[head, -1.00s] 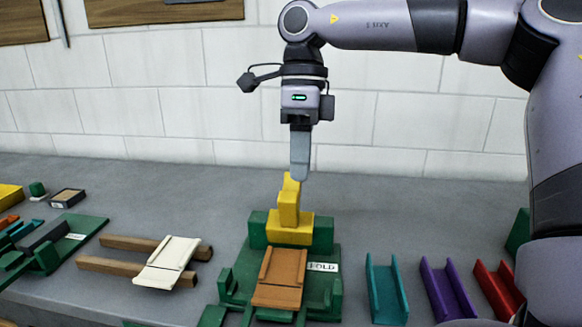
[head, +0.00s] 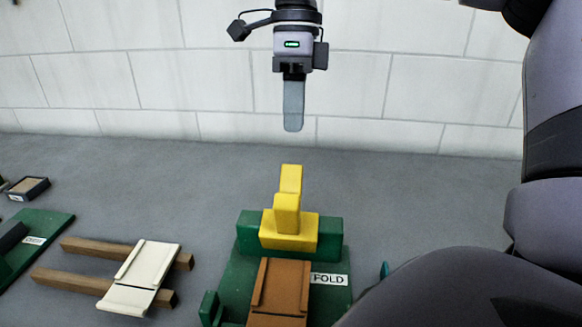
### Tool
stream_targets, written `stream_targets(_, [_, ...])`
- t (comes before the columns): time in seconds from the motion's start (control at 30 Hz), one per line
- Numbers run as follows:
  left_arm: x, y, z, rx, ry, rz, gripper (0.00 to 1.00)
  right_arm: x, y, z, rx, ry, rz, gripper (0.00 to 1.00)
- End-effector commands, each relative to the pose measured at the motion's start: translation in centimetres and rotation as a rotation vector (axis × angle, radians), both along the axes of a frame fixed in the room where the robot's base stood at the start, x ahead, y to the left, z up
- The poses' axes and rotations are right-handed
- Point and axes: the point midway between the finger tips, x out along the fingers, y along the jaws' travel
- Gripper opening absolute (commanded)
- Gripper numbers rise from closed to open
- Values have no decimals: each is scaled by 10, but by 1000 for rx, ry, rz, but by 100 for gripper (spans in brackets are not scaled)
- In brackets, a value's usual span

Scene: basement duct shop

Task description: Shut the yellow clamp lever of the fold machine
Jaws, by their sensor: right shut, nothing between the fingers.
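The fold machine (head: 245,262) is a green base with a white FOLD label, at the lower middle of the head view. Its yellow clamp lever (head: 288,200) stands up from a yellow block at the machine's back. A brown channel-shaped sheet (head: 281,287) lies on the machine in front of the lever. My right gripper (head: 293,127) points down, shut and empty, above the lever and apart from it. My left gripper is not in view.
A cream sheet piece (head: 145,272) rests on two wooden bars (head: 85,248) to the left. Another green machine (head: 52,225) and a small dark box (head: 28,188) are at the far left. My arm hides the lower right. Bare bench lies behind the machine.

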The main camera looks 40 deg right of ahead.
Motion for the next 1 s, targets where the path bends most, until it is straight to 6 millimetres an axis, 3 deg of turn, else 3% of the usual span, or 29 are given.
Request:
stream_targets(0.37, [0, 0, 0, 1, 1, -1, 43, -1, 1, -5, 0, 2, 0, 0])
stream_targets(0.8, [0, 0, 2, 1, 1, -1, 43, -12, 14, -74, 1, 3, 2, 0])
stream_targets(1.0, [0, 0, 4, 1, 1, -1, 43, -14, 18, -94, 1, 2, 0, 0])
